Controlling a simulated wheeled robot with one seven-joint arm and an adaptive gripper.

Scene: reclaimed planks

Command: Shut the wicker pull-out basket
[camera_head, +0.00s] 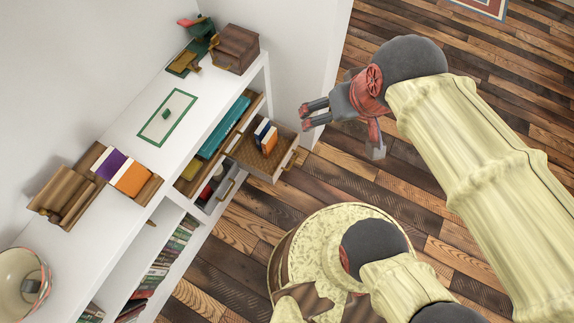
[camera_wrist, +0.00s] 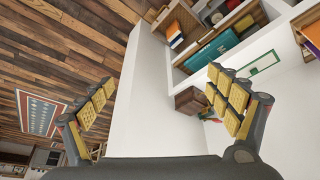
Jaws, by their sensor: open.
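The wicker pull-out basket (camera_head: 286,158) is slid out from the white shelf unit, over the floor side. Its floor looks woven, and a few upright books, one orange and one dark blue, stand in it. It also shows at the top of the wrist view (camera_wrist: 192,33). My gripper (camera_head: 304,117) is open and empty. It is above and to the right of the basket in the head view, apart from it. In the wrist view, my gripper's two padded fingers (camera_wrist: 162,104) are spread wide, with a white panel between them.
A second compartment front with a handle (camera_head: 226,189) is beside the basket. A teal box (camera_head: 224,127) lies in the shelf. The white top (camera_head: 120,140) carries books, a wooden box (camera_head: 235,47) and a bowl (camera_head: 22,285).

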